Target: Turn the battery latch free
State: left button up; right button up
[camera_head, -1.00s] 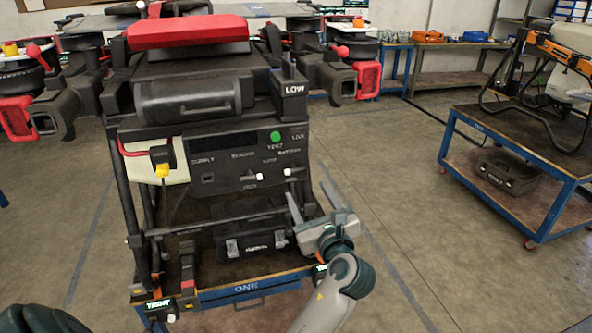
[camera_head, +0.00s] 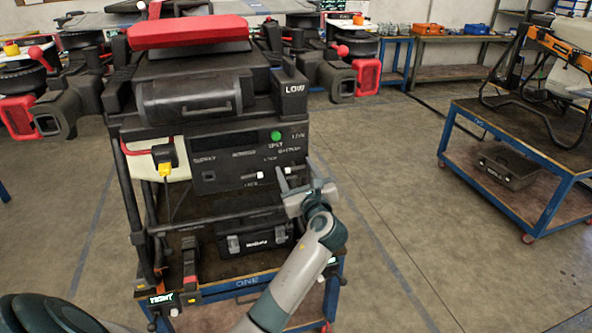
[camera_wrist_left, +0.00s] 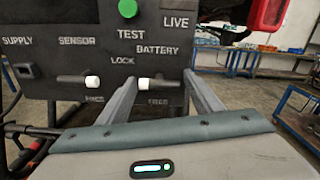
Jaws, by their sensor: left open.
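The battery latch (camera_wrist_left: 158,83) is a small lever with a white knob, lying level on the black control panel (camera_head: 225,180) below the BATTERY label. FREE is printed under it and LOCK up to its left. My left gripper (camera_head: 295,172) is open at the panel's lower right. In the left wrist view its fingers (camera_wrist_left: 162,80) reach toward the panel, one on each side of the battery latch. I cannot tell whether either finger touches it. In the head view the fingers partly cover the latch. My right gripper is not in view.
A similar sensor latch (camera_wrist_left: 85,81) with a white knob sits just left of the battery latch. A green button (camera_wrist_left: 128,8) is above. A black case (camera_head: 255,238) lies on the blue-framed cart below the panel. Open floor lies to the right, before another blue cart (camera_head: 560,170).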

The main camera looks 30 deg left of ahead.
pick_arm(q)
jog(key=c, duration=1)
